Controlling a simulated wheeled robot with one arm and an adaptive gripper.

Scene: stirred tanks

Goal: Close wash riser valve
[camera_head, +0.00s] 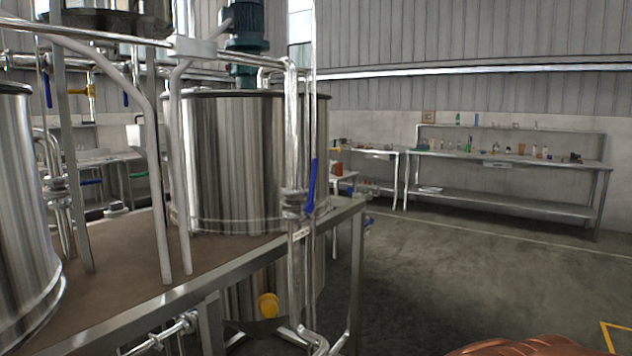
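A valve (294,204) with a blue lever handle (312,186) sits on a vertical steel riser pipe (292,130) in front of the large steel tank. The lever stands nearly upright, roughly in line with the pipe. A small pale label (302,233) is on the pipe just below the valve; its text is too small to read, so I cannot confirm that this is the wash riser valve. My gripper is not in view.
The steel tank (235,160) stands on a platform with a metal edge beam (180,297). Slanted railings (175,150) rise at the left. A yellow round knob (268,305) sits below the platform. Open floor (470,270) lies to the right, before a back bench (510,163).

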